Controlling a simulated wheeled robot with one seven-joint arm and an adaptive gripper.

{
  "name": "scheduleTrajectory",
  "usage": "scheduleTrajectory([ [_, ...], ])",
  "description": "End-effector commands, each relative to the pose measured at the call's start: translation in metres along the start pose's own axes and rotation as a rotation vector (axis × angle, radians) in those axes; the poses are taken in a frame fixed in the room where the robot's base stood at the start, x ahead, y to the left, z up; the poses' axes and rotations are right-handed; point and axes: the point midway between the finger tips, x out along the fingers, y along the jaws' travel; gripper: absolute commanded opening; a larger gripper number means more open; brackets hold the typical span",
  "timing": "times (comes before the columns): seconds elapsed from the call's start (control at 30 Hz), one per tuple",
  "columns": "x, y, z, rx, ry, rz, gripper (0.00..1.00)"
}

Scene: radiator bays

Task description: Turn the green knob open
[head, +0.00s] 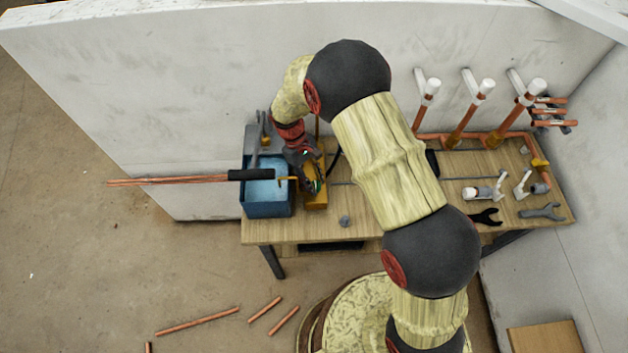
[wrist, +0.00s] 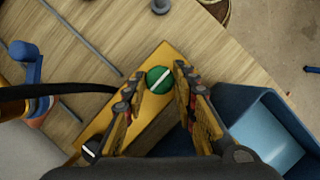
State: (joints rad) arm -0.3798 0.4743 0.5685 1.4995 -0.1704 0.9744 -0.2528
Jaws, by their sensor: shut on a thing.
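The green knob (wrist: 159,79) is round with a white stripe across it. In the wrist view the stripe runs slantwise, from lower left to upper right. The knob sits at the far end of a yellow block (wrist: 163,53) on the wooden bench. My gripper (wrist: 160,82) has a finger on either side of the knob and is shut on it. In the head view my gripper (head: 314,182) is over the yellow block (head: 316,201), next to the blue bin, and mostly hides the knob.
A blue bin (head: 266,210) stands beside the block, with copper rods (head: 170,182) sticking out to the left. White-capped copper pipes (head: 463,120) rise at the back right. Fittings and wrenches (head: 541,212) lie on the bench's right. A black hose (wrist: 55,90) runs close to my fingers.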

Motion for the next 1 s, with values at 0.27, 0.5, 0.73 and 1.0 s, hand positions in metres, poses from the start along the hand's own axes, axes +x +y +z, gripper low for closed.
scheduleTrajectory([
  [0.27, -0.0007, 0.0002, -0.001, -0.012, 0.003, 0.006, 0.02],
  [0.5, -0.0006, 0.0002, -0.0009, -0.011, 0.003, 0.005, 0.3],
  [0.73, -0.0003, 0.0, -0.0004, -0.011, 0.001, 0.005, 0.43],
  [1.0, -0.0001, 0.0, -0.0002, -0.01, 0.001, 0.004, 0.46],
])
